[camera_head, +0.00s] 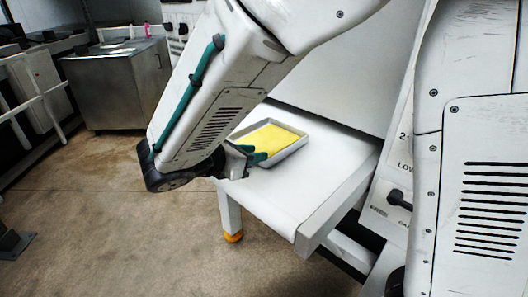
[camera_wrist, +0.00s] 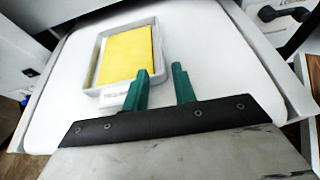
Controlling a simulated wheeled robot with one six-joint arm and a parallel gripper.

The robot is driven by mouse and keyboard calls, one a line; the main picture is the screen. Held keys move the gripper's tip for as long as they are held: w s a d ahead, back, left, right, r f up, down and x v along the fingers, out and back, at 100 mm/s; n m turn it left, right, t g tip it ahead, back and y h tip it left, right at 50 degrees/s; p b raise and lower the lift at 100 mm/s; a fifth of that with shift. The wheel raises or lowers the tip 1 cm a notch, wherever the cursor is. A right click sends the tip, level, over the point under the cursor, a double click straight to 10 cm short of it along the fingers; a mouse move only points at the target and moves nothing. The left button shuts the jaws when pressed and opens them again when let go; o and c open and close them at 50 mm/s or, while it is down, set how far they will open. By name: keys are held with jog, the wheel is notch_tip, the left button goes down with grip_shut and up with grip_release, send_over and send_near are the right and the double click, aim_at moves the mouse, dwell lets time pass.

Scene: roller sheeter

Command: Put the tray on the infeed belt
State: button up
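A shallow light grey tray (camera_wrist: 153,82) holding a flat yellow slab (camera_wrist: 125,55) rests on the white belt surface (camera_wrist: 215,50). In the head view, the tray (camera_head: 286,153) lies on the white belt table (camera_head: 290,190), beyond my gripper (camera_head: 253,154). In the wrist view, my gripper (camera_wrist: 162,85) has its two green fingers spread with a clear gap. The left finger overlaps the tray's near right corner in the picture, and the right finger is outside its right wall. No grip on the tray shows; whether a finger touches it I cannot tell.
The machine's panel with a dark lever (camera_head: 400,200) stands right of the belt. Belt right of the tray is bare.

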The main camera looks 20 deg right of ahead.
jog(key=shift+s+a+r, duration=0.15)
jog(key=shift+s+a, duration=0.05)
jog(key=shift+a, duration=0.1)
jog(key=s+d+r+m+g+y, duration=0.35)
jog(key=s+d+m+g, duration=0.25)
jog(key=s+d+m, duration=0.6)
jog(key=s+m+t+y, duration=0.1)
jog(key=s+m+y, duration=0.7)
jog(key=s+m, duration=0.2)
jog(key=shift+d+r+m+y, duration=0.2)
jog(key=shift+m+y, duration=0.15)
jog(key=shift+m, duration=0.25)
